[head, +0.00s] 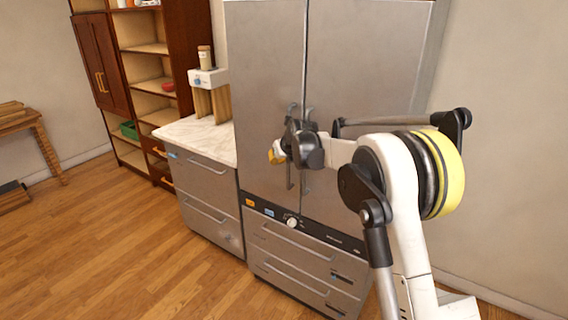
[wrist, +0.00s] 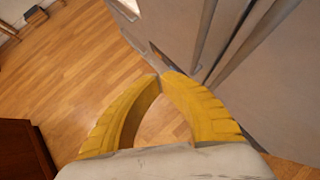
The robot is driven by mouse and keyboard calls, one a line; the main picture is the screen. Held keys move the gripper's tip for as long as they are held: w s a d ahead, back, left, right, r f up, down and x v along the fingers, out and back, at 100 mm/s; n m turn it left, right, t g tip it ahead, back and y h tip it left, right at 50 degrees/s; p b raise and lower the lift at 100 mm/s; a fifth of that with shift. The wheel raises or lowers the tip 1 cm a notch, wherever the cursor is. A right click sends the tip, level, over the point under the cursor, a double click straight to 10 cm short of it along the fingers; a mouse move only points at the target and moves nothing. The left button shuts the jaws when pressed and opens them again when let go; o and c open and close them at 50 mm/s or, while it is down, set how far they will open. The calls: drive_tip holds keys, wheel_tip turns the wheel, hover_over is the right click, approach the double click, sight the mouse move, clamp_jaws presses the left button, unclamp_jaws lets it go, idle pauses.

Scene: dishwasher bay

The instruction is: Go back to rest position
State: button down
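My gripper (head: 277,153) has yellow fingers and is in front of the tall steel cabinet (head: 265,70), at the height of its door handles. In the wrist view my gripper (wrist: 162,75) shows its two curved yellow fingers meeting at the tips, with nothing between them. The fingers point toward the wooden floor (wrist: 85,70) and the lower part of the steel front (wrist: 185,30). My arm stretches in from the right in the head view and hides part of the cabinet's right door. I cannot tell how far the gripper is from the doors.
A counter (head: 195,137) with steel drawers stands left of the cabinet, with a small white appliance (head: 208,78) on it. A wooden shelf unit (head: 150,48) stands behind, and a wooden table (head: 20,124) is at the far left. The floor (head: 90,240) at the lower left is clear.

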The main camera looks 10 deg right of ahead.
drive_tip(key=s+d+r+n+h+b, duration=0.1)
drive_tip(key=s+d+r+n+b, duration=0.2)
drive_tip(key=s+n, duration=0.7)
drive_tip(key=s+d+r+n+b, duration=0.2)
drive_tip(key=s+d+r+n, duration=0.25)
drive_tip(key=s, duration=1.05)
drive_tip(key=s+d+f+n+b, duration=0.1)
drive_tip(key=s+f+n, duration=0.3)
drive_tip(key=s, duration=0.5)
drive_tip(key=s+d+f+n+g+h+b, duration=0.1)
drive_tip(key=s+f+n, duration=0.3)
drive_tip(key=s+n, duration=0.4)
drive_tip(key=s+d+f+n+b, duration=0.2)
drive_tip(key=s+f+n, duration=0.3)
drive_tip(key=s, duration=0.5)
drive_tip(key=shift+s+n+g+h, duration=0.15)
drive_tip(key=shift+n+g+h, duration=0.15)
drive_tip(key=shift+n, duration=0.25)
